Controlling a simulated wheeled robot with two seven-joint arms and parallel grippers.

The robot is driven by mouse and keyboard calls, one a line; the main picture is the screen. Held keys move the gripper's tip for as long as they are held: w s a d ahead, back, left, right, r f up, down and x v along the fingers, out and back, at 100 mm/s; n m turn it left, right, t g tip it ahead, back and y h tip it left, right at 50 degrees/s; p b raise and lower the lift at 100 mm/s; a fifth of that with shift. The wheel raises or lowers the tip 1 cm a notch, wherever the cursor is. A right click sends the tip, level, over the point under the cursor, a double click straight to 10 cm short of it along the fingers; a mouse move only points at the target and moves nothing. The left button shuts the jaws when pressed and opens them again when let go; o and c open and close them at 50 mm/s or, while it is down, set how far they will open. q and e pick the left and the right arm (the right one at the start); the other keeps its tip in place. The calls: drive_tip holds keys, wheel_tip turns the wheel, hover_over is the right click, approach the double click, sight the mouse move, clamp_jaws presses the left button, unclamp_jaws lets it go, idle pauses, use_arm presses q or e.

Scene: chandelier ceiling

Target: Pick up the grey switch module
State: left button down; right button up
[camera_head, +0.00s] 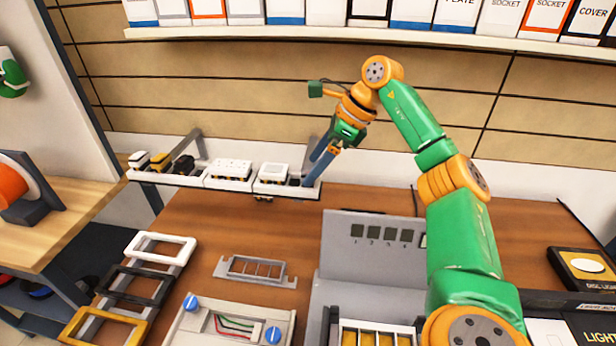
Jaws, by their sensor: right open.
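A small dark grey module (295,181), which looks like the grey switch module, sits at the right end of the right white bin (272,190) on the raised rack at the back. White modules (272,171) lie beside it in the same bin. My right gripper (311,172) reaches down from the upper right, with its blue-grey fingers open at the right end of this bin, close to the grey module. The fingers partly cover that end, so I cannot tell whether they touch the module. My left gripper is not in view.
Other bins hold white modules (231,168) and white, yellow and black ones (160,163). On the bench are frames (160,249), a metal bracket (256,271), a wiring box (231,325) and a grey numbered panel (372,244). A shelf of boxes (340,38) spans the top.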

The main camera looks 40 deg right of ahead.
drive_tip(key=shift+x, duration=0.85)
drive_tip(key=shift+w+d+f, duration=0.2)
drive_tip(key=shift+d, duration=0.05)
drive_tip(key=shift+s+a+r, duration=0.1)
drive_tip(key=shift+s+r, duration=0.05)
drive_tip(key=c, duration=1.4)
